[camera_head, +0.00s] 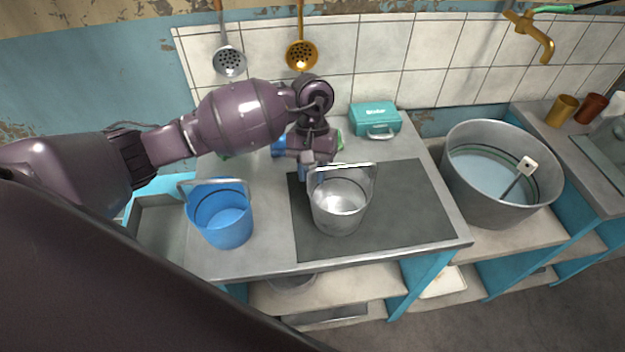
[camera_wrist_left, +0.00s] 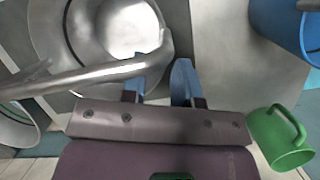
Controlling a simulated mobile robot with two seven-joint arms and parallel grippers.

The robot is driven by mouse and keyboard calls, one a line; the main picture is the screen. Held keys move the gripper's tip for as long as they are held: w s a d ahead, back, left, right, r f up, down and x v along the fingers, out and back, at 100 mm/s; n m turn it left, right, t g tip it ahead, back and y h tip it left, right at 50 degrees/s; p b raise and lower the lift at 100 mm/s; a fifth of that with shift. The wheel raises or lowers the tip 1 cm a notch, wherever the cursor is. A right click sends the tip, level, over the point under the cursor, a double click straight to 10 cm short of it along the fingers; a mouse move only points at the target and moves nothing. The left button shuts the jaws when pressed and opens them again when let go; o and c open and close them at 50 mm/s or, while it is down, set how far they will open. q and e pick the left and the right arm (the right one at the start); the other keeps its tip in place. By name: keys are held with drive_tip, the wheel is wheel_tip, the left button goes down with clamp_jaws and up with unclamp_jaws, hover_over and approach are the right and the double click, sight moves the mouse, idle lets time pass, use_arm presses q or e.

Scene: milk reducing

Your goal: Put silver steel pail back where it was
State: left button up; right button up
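The silver steel pail (camera_head: 338,212) stands upright on the dark plate (camera_head: 415,215) of the counter, its handle (camera_head: 343,166) raised. In the left wrist view the pail (camera_wrist_left: 85,35) lies just beyond my fingers, and its handle (camera_wrist_left: 90,75) crosses the picture to the left finger. My left gripper (camera_head: 306,172) is at the pail's left rear rim. Its two blue fingers (camera_wrist_left: 162,78) are apart, with the bent corner of the handle close to their tips. I cannot tell whether they touch it. My right gripper is not in view.
A blue pail (camera_head: 222,218) stands to the left. A green mug (camera_wrist_left: 280,138) is beside my gripper. A teal box (camera_head: 376,119) sits at the back. A large metal tub (camera_head: 475,200) with liquid stands right. Ladles (camera_head: 229,62) hang on the wall. The plate's right side is clear.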

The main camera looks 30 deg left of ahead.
use_arm(q)
drive_tip(key=v, duration=0.9)
drive_tip(key=shift+r+b, duration=0.2)
drive_tip(key=shift+b, duration=0.25)
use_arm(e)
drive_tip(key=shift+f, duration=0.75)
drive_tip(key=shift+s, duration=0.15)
